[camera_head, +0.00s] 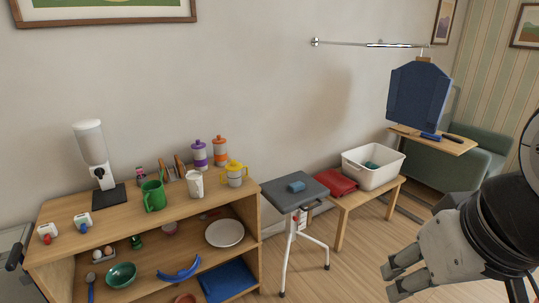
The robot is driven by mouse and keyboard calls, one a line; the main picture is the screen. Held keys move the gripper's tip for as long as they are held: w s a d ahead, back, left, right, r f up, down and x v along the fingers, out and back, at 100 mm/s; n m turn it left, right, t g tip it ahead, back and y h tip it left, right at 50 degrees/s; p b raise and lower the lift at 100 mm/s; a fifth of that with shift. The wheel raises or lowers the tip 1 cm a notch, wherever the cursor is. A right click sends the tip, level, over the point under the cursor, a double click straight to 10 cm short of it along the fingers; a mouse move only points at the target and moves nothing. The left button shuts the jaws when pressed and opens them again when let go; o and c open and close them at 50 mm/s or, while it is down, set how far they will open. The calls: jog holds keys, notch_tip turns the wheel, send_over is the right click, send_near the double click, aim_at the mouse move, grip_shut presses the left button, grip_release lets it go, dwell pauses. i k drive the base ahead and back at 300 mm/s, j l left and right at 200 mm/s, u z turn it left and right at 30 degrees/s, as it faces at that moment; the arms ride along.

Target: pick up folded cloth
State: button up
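A red folded cloth (337,182) lies flat on the low wooden table, between the grey stool and the white bin. A blue item that looks like folded cloth (226,281) lies on the bottom shelf of the wooden unit. A small blue block-like thing (296,187), perhaps also cloth, sits on the stool; I cannot tell its material. My gripper (389,281) is at the lower right, pointing left, with its fingertips apart and nothing seen between them. It is nearer to me than the low table and apart from all these items.
The grey-topped stool (283,194) stands between the shelf unit (130,223) and low table (365,192). A white bin (383,181) holds something teal. A blue garment (417,96) hangs above a wooden board. Cups and dishes fill the shelves. Floor (350,265) is clear in front.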

aim_at(298, 186)
jog(key=i, duration=0.5)
jog(key=i+j+z, duration=0.5)
jog(key=i+j, duration=1)
